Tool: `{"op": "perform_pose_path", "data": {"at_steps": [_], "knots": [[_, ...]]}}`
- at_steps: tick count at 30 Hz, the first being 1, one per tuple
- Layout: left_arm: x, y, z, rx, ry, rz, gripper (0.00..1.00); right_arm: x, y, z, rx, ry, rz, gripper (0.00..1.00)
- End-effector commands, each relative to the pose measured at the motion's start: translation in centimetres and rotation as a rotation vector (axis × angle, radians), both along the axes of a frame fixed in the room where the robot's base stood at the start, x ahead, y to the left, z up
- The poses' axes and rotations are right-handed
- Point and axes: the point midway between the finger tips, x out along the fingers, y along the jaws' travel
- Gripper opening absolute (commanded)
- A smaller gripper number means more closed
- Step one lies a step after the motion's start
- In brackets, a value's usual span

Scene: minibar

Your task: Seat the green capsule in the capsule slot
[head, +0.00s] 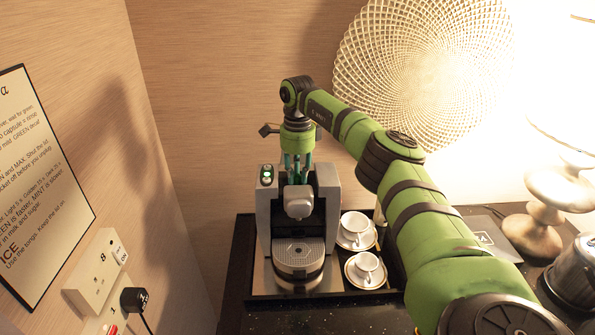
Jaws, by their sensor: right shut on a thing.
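The coffee machine (328,187) stands on a dark tray against the back wall, with its spout over a round drip grate. My right gripper (297,178) points straight down at the top of the machine. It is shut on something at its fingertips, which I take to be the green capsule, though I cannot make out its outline. The capsule slot is hidden behind the fingers and the machine's front. I cannot tell whether the held thing touches the slot. My left gripper is not in view.
Two white cups on saucers, a rear one (355,228) and a front one (366,269), stand right of the machine. A woven round ornament (420,60) is behind my right arm. A socket panel (97,272) and printed sign (35,190) are on the left wall.

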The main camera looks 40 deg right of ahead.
Motion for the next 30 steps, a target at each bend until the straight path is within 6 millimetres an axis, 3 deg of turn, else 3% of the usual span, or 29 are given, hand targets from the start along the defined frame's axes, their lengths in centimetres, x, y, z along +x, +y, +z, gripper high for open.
{"op": "perform_pose_path", "data": {"at_steps": [11,12,24,28,30], "knots": [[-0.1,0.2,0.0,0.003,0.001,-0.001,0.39,-0.1,0.0,-1.0,0.000,0.003,-0.001,0.13],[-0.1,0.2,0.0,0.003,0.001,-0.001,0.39,-0.1,0.0,-1.0,-0.001,0.003,-0.001,0.35],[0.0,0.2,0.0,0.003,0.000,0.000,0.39,-0.1,0.0,-1.0,0.000,0.006,-0.001,0.35],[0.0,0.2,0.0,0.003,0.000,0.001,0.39,0.0,0.0,0.3,0.000,0.002,-0.001,0.35],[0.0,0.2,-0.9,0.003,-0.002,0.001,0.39,0.1,0.0,1.1,0.000,-0.003,-0.001,0.35]]}}
